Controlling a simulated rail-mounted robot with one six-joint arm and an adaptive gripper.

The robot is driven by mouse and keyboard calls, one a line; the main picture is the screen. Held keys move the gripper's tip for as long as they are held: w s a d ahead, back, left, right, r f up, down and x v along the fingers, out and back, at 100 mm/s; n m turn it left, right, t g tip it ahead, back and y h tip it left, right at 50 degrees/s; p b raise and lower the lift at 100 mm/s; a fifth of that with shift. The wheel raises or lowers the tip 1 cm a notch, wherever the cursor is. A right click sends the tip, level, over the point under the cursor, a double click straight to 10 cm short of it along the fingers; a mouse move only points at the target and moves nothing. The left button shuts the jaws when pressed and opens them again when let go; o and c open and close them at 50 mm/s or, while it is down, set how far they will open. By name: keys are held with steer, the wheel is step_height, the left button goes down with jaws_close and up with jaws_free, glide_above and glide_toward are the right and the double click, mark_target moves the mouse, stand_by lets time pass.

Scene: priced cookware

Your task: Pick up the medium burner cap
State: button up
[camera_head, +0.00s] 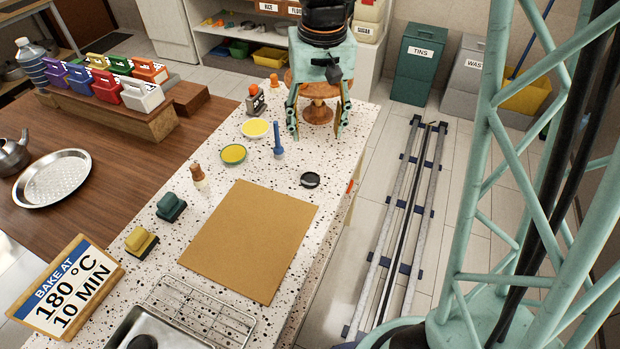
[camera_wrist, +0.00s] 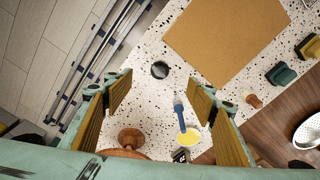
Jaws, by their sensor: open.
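A small round black cap (camera_head: 310,180) lies flat on the speckled counter (camera_head: 222,205), near its right edge. It is the only burner cap I can make out, and its size class cannot be judged. It also shows in the wrist view (camera_wrist: 160,70), beyond the fingertips and apart from them. My gripper (camera_head: 317,133) hangs above the far part of the counter, behind the cap in the head view. In the wrist view my gripper (camera_wrist: 160,97) has its two fingers wide apart with nothing between them.
A round wooden stand (camera_head: 318,114) is close behind my fingers. A blue upright tool (camera_head: 278,140) and a yellow-filled bowl (camera_head: 255,128) stand left of the cap. A tan board (camera_head: 250,240) lies in front of it. A red marker (camera_head: 350,186) is at the counter edge.

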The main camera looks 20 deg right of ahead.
steer(key=p, duration=0.1)
glide_above(311, 179)
step_height(311, 179, down, 10)
steer(key=shift+a+g, duration=0.15)
steer(key=shift+g, duration=0.25)
steer(key=shift+f, duration=4.2)
steer(key=shift+f, duration=2.6)
steer(key=shift+c, duration=0.8)
steer(key=c, duration=0.8)
